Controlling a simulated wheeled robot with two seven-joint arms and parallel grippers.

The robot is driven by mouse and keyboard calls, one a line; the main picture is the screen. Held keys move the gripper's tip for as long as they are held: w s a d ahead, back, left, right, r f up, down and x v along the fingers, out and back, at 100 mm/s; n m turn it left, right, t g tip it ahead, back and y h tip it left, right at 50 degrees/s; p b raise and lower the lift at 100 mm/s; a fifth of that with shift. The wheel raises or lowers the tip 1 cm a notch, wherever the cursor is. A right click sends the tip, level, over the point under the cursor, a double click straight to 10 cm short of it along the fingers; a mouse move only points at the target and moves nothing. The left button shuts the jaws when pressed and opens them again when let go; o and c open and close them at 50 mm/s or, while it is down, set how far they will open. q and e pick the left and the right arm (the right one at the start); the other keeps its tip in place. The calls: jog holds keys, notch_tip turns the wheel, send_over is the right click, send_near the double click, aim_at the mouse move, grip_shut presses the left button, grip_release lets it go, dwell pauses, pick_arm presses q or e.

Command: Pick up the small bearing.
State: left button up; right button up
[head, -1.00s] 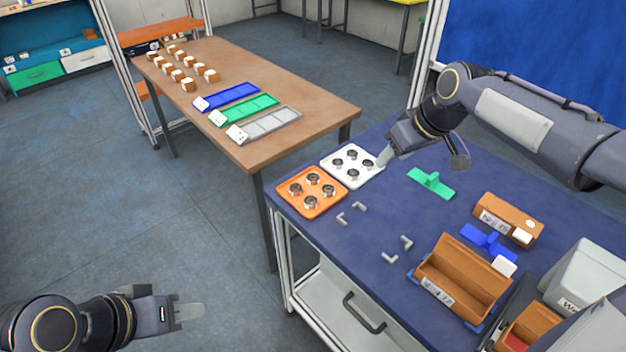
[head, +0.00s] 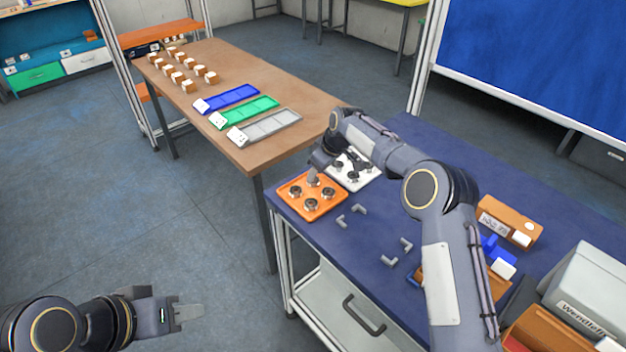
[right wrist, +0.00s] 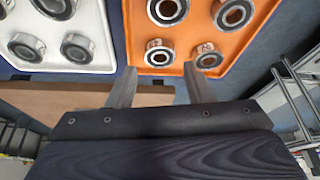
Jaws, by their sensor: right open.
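The orange tray (head: 283,192) holds several metal bearings, one of them here (head: 310,205). The white tray (head: 368,181) beside it also holds bearings. I cannot tell for certain which bearing is the small one. In the right wrist view two bearings, the left one (right wrist: 158,52) and the right one (right wrist: 205,55), lie at the near edge of the orange tray, just beyond my fingertips. My right gripper (right wrist: 160,72) is open, with nothing held, over the far edge of that tray. My left gripper (head: 190,312) is away from the table at lower left; its jaw gap is unclear.
Grey corner brackets (head: 360,208) lie on the blue table. An orange-brown box (head: 510,222), a blue part (head: 490,246) and a grey bin (head: 585,285) stand at the right. A brown table (head: 290,105) with coloured strips is behind. My right arm hides part of the blue table.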

aim_at(315, 180)
jog(key=shift+p+x, duration=0.45)
jog(key=shift+x, duration=1.4)
jog(key=c, duration=0.8)
jog(key=shift+r, duration=0.1)
jog(key=shift+r, duration=0.6)
jog(key=shift+s+r+b, duration=1)
jog(key=shift+s+r, duration=0.95)
jog(key=shift+s, duration=0.4)
jog(key=shift+s+r+b, duration=0.95)
jog(key=shift+s+r, duration=1)
jog(key=shift+s, duration=0.4)
jog(key=shift+s+r+b, duration=1)
jog(key=shift+s+r, duration=0.9)
jog(key=shift+s, duration=0.45)
